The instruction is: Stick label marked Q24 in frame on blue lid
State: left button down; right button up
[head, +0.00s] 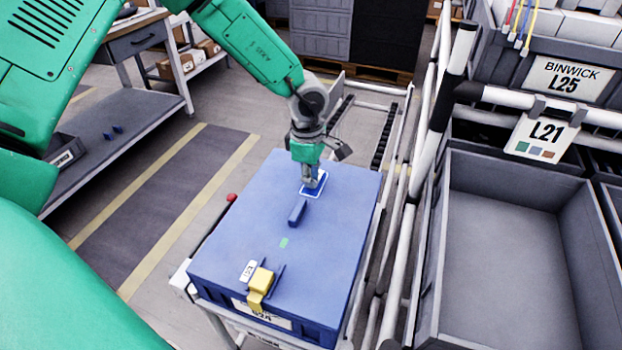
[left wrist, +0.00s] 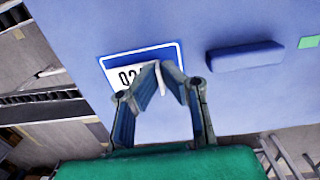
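The blue lid (head: 235,235) covers a blue crate in the head view and fills much of the left wrist view (left wrist: 230,100). The white-outlined frame (head: 322,178) is on the far part of the lid; it also shows in the left wrist view (left wrist: 172,50). The white label (left wrist: 125,75) lies over the frame's area, its characters partly hidden by a finger. My left gripper (head: 309,186) points down at the frame. In the left wrist view its fingertips (left wrist: 163,68) nearly meet, with a white edge of the label between them. My right gripper is not in view.
A blue raised handle (head: 297,213), a green patch (head: 284,243), a small white tag (head: 248,270) and a yellow latch (head: 260,281) are on the lid. White rails (head: 425,170) and an open grey bin (head: 510,250) stand to the right. A workbench (head: 125,135) stands at left.

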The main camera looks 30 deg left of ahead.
pick_arm(q)
jog(key=shift+d+r, duration=0.1)
jog(key=shift+d, duration=0.1)
jog(key=shift+a, duration=0.25)
jog(key=shift+d+p, duration=0.2)
jog(key=shift+p, duration=0.35)
jog(key=shift+a, duration=0.1)
dwell(0.4)
jog(key=shift+p, duration=0.45)
jog(key=shift+f, duration=0.65)
dwell(1.3)
jog(key=shift+s+p, duration=0.1)
jog(key=shift+p, duration=0.4)
dwell(0.3)
